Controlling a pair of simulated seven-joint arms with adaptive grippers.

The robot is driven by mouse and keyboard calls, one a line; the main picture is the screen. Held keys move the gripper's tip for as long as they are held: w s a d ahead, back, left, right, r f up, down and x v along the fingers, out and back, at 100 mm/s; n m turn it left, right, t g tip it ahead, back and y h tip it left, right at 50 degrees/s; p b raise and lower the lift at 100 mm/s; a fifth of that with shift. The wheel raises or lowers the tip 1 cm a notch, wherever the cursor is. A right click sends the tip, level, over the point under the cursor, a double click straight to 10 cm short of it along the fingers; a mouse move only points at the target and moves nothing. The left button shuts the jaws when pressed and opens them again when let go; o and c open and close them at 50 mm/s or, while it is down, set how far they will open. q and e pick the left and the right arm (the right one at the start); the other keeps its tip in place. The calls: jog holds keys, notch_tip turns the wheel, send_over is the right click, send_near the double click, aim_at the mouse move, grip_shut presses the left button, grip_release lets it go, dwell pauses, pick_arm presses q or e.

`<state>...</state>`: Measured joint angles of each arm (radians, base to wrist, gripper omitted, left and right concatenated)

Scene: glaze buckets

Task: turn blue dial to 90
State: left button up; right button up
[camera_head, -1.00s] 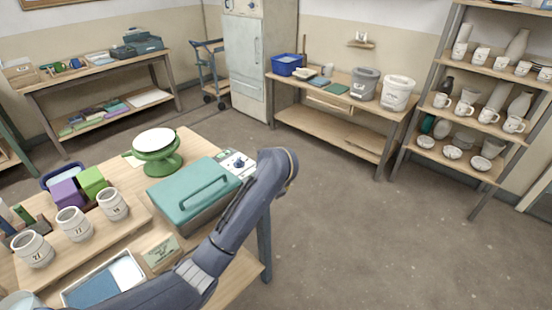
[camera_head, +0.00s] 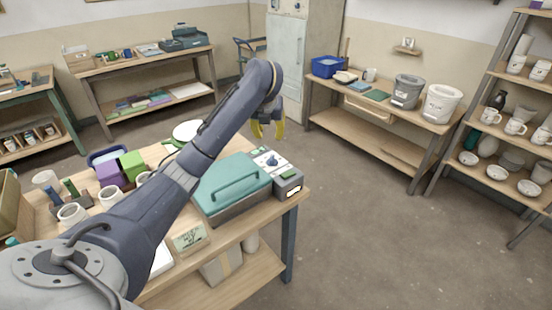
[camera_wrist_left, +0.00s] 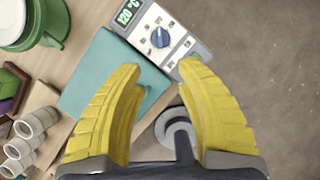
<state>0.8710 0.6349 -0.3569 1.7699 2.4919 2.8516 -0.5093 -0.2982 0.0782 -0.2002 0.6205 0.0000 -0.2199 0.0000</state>
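The blue dial (camera_head: 271,160) sits on the white top panel of a small grey control box (camera_head: 288,184) at the table's right corner. In the left wrist view the dial (camera_wrist_left: 160,38) is beyond my fingertips, among printed marks, with nothing touching it. A green display (camera_wrist_left: 127,12) beside it appears to read 120 °C. My left gripper (camera_head: 267,128) has yellow fingers and hangs above the control box. In the left wrist view the gripper (camera_wrist_left: 159,66) is open and empty, its fingers wide apart. My right gripper is not in view.
A teal lidded box (camera_head: 232,188) with a handle stands directly left of the control box. A green turntable (camera_head: 187,131), purple and green blocks and cups are farther left, partly behind my arm. Floor is open to the right of the table.

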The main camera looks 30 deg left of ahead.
aim_at(272, 158)
pick_arm(q)
jog(key=x, duration=1.7)
jog(key=shift+s+d+f, duration=0.1)
jog(key=shift+f, duration=0.1)
grip_shut()
